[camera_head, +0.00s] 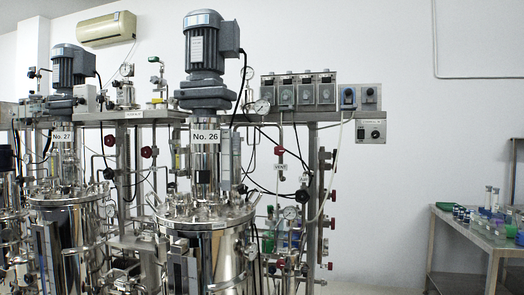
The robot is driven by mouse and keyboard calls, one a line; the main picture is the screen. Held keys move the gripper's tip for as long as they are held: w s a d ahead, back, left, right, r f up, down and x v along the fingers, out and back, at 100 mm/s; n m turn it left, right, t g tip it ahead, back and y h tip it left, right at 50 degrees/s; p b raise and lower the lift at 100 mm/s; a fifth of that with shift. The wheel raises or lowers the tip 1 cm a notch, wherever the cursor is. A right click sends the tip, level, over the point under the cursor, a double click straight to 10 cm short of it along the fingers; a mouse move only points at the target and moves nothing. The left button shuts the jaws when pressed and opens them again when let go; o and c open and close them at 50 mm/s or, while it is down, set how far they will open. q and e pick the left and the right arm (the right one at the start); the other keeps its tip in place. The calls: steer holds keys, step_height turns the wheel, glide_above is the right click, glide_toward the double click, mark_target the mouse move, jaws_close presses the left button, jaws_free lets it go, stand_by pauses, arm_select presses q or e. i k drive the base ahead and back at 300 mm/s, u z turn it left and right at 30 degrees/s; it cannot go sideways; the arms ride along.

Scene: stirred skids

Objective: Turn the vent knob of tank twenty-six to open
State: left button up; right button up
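Tank twenty-six (208,250) is the steel vessel in the middle, with a "No. 26" plate (207,137) below its grey motor (207,50). To its right a small white tag that seems to read "VENT" (281,167) hangs on a thin vertical pipe. A small dark red knob (279,150) sits on that pipe just above the tag. Which way the knob is turned is too small to tell. Another tag, apparently "AIR" (304,179), is a little to the right. Neither of my grippers is in view.
Tank "No. 27" (62,136) stands at the left. Pipes, gauges and several red valve knobs (331,195) crowd the rack right of tank twenty-six. Control boxes (371,131) sit above. A steel table (470,229) with bottles is at far right; open space lies between.

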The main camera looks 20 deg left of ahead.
mark_target(279, 150)
steer(key=u, duration=0.7)
steer(key=i, duration=1.7)
